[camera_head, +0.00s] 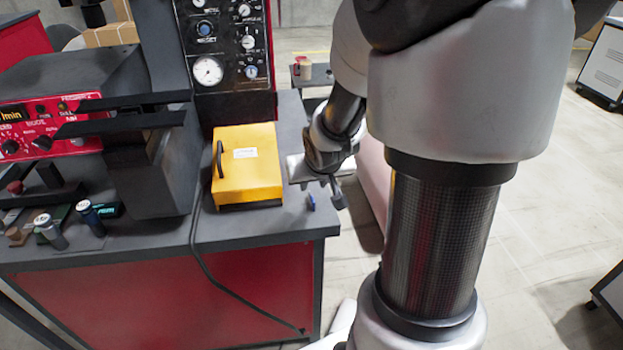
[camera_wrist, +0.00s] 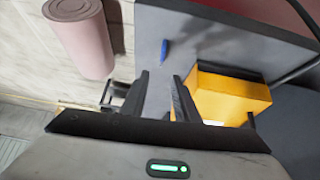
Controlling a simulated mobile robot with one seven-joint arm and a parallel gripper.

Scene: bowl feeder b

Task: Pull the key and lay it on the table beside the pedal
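A small blue piece (camera_head: 311,201) lies on the grey table top (camera_head: 265,224) near its right edge. It may be the key, but it is too small to tell. It also shows in the wrist view (camera_wrist: 164,51), ahead of my fingers. A yellow box with a black handle (camera_head: 246,165), likely the pedal, stands just left of it; the box also shows in the wrist view (camera_wrist: 232,97). My gripper (camera_wrist: 161,76) is open, with nothing visible between its fingers. In the head view my gripper (camera_head: 325,187) hangs by the table's right edge, apart from the blue piece.
A dark control panel with gauges (camera_head: 222,45) rises behind the yellow box. A red-fronted instrument (camera_head: 40,128) and small cylinders (camera_head: 90,217) stand at left. A black cable (camera_head: 212,277) hangs over the front edge. A pink roll (camera_wrist: 80,38) stands beyond the table's edge.

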